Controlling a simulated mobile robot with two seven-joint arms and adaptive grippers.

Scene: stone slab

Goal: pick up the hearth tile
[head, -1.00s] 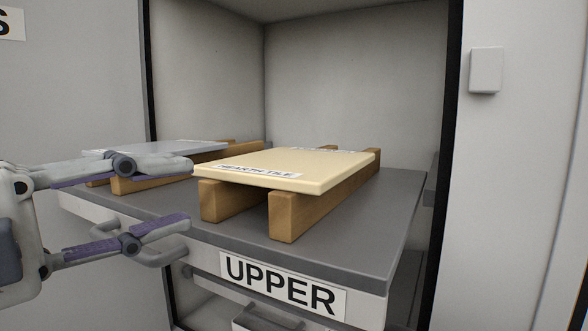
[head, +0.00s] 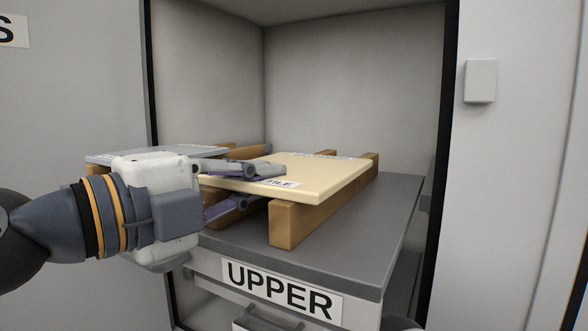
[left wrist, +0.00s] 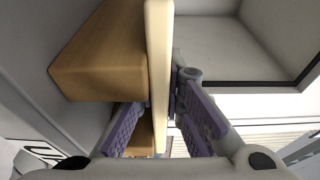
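The hearth tile (head: 310,174) is a cream slab lying flat across wooden bars on the grey upper shelf. Its label is partly covered by my left gripper (head: 262,184). That gripper is at the tile's front left edge, with one finger above it and one below. The fingers look closed on the tile. In the left wrist view, the tile's edge (left wrist: 158,60) runs between the purple finger pads of my left gripper (left wrist: 160,105). The tile still looks level with the bars. My right gripper is not in view.
A grey slab (head: 200,151) lies on bars to the left, close behind my left gripper. A wooden bar (head: 290,222) stands right of the lower finger. The shelf (head: 375,230) is clear on the right. Compartment walls (head: 350,90) surround the back.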

